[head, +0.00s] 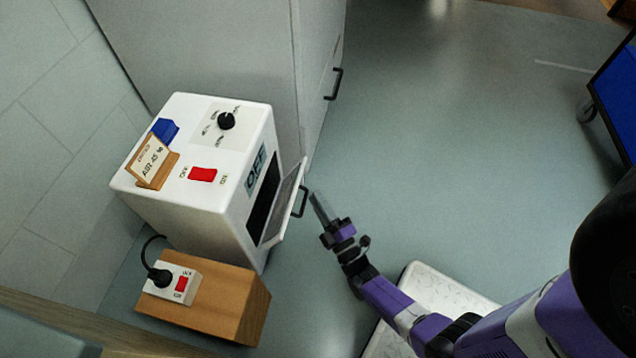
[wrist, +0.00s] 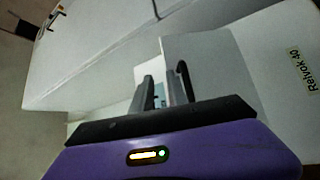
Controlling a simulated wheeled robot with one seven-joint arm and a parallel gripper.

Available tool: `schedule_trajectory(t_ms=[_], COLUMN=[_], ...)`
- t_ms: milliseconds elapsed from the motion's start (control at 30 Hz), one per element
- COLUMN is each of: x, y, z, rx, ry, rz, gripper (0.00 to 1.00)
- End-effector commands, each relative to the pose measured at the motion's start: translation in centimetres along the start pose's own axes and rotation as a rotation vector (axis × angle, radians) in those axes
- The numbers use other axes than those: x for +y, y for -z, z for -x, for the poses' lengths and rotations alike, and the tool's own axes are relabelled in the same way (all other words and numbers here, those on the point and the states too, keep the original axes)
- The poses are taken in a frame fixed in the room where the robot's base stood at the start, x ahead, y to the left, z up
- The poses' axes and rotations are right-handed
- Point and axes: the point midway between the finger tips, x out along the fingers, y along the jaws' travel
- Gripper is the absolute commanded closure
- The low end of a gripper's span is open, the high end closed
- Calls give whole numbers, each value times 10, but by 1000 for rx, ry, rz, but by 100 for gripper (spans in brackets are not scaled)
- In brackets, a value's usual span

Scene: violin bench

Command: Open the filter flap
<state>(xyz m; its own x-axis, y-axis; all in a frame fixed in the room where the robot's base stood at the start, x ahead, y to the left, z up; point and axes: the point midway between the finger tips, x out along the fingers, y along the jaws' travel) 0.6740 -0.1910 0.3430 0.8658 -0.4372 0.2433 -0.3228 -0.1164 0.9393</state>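The filter flap (head: 286,203) is a white-framed grey panel on the right side of a white box-shaped unit (head: 163,207). It stands partly swung out, with a dark opening (head: 262,198) behind it. Its black handle (head: 301,201) faces right. My gripper (head: 317,203) is just right of the handle in the head view and appears apart from it. In the wrist view the flap (wrist: 208,62) is ahead, and the handle (wrist: 184,80) shows beside the right finger, not between the fingers. A narrow gap shows between the fingers of my gripper (wrist: 158,88), empty.
The unit's top has a red switch (head: 203,174), a black knob (head: 226,120), a small sign (head: 152,163) and a blue block (head: 165,130). A wooden block (head: 215,303) with a socket (head: 172,282) stands in front. A grey cabinet (head: 230,50) stands behind.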

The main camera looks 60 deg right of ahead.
Motion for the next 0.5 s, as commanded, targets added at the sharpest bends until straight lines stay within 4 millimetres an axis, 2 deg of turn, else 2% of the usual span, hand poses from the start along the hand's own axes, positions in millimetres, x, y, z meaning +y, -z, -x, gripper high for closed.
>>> schedule_trajectory(t_ms=[33, 200, 500], x=[16, 37, 48], y=[4, 11, 14], z=[-3, -9, -13], rx=[1, 2, 2], ry=[0, 2, 3], rz=[0, 0, 0], gripper=[80, 80, 80])
